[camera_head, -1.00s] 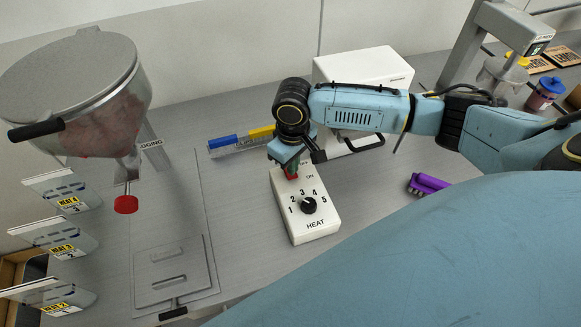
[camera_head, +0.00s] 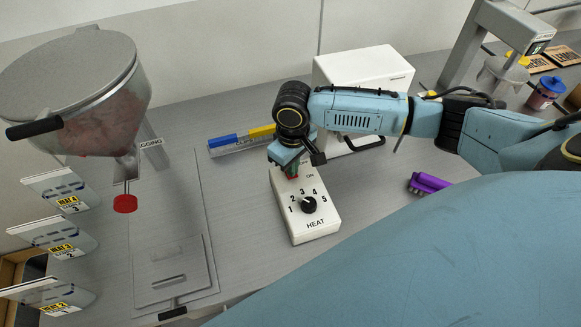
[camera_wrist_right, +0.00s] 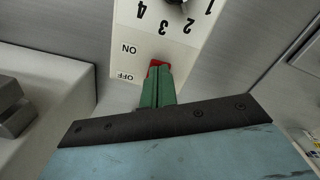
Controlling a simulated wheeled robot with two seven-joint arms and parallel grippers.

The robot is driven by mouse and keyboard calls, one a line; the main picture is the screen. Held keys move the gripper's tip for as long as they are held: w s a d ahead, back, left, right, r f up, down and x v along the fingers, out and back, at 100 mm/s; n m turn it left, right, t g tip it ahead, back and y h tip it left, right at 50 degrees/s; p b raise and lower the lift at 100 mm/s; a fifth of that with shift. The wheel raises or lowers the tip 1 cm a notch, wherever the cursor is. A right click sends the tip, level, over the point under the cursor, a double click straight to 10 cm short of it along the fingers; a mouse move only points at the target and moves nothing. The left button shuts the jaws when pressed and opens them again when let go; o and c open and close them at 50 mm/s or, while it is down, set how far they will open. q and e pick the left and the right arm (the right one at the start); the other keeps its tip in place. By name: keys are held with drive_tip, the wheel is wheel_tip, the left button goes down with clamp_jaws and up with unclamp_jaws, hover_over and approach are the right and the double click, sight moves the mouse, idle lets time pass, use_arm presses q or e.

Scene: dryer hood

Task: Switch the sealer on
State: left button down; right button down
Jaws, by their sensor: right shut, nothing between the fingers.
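The sealer's control box (camera_head: 318,226) is white, with a black heat knob (camera_head: 308,205) and numbers around it, in the middle of the head view. A red switch (camera_wrist_right: 157,64) sits at the box's far end, beside the ON and OFF labels in the wrist view. My right gripper (camera_head: 291,172) is over that end, its green fingers shut. In the wrist view its fingertips (camera_wrist_right: 158,76) are at the red switch and partly cover it. I cannot tell whether they touch it or which way the switch is set. My left gripper is not in view.
A hopper (camera_head: 75,85) with a red knob (camera_head: 125,203) stands at left above a grey panel. A white box (camera_head: 362,68) stands behind my right arm. Blue and yellow items (camera_head: 240,140) lie behind the control box, and a purple object (camera_head: 428,183) lies to its right.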

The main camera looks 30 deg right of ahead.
drive_tip(key=shift+f, duration=0.55)
drive_tip(key=shift+r, duration=0.1)
drive_tip(key=shift+r+p, duration=0.65)
drive_tip(key=shift+p, duration=0.2)
wheel_tip(320, 180, up, 3)
drive_tip(key=p, duration=0.4)
drive_tip(key=shift+r, duration=1.3)
drive_tip(key=shift+f, duration=0.1)
